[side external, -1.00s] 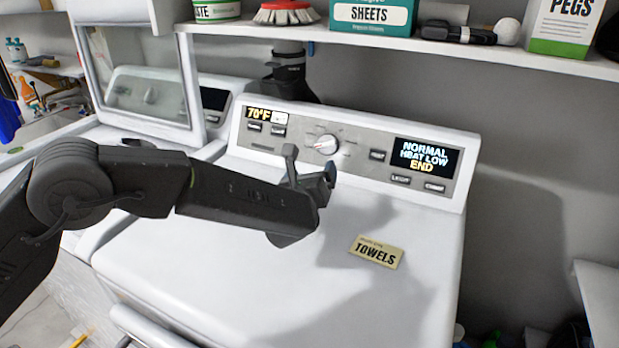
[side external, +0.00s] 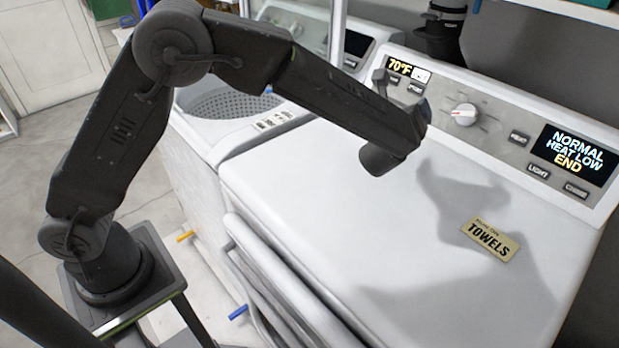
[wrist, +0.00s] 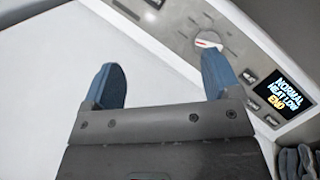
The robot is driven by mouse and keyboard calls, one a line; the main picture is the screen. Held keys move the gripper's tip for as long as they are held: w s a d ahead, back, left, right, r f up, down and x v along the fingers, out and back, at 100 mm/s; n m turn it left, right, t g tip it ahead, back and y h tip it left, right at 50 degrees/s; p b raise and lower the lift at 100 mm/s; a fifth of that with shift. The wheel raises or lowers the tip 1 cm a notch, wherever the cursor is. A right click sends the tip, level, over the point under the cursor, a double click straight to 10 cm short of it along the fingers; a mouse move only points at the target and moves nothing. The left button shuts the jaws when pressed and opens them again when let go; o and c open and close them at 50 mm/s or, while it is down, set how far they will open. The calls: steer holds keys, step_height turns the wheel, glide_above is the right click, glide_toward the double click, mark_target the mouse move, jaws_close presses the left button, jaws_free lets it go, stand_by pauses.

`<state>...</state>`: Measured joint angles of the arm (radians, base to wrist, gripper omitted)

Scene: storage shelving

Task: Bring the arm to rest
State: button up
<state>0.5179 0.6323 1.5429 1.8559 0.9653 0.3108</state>
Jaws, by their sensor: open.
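My gripper (side external: 402,95) is at the end of my dark arm, raised above the white dryer top near its control panel (side external: 500,125). In the wrist view my gripper (wrist: 163,64) shows two blue-grey fingers spread apart, with nothing between them. The white dial (side external: 464,114) is to the right of the fingers in the side view. In the wrist view the dial (wrist: 208,42) shows just beyond the right finger; I cannot tell whether they touch. The display (side external: 575,158) reads NORMAL, HEAT LOW, END.
A TOWELS label (side external: 489,239) lies on the dryer top, in front of the panel. A washer with an open drum (side external: 225,102) stands to the left. A dark pipe (side external: 440,30) rises behind the panel. The dryer top around the label is clear.

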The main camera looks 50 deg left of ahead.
steer(key=s+a+r+n+g, duration=0.3)
steer(key=s+a+n+g, duration=0.1)
steer(key=s+a+n, duration=0.4)
steer(key=s+a+r+n+g, duration=0.2)
steer(key=s+a+n+g, duration=0.3)
steer(key=s, duration=0.5)
steer(key=s+d+n+h, duration=0.2)
steer(key=s+n+h, duration=0.4)
steer(key=s+n, duration=0.5)
steer(key=s, duration=0.7)
steer(key=shift+s+d, duration=0.2)
steer(key=shift+d, duration=0.2)
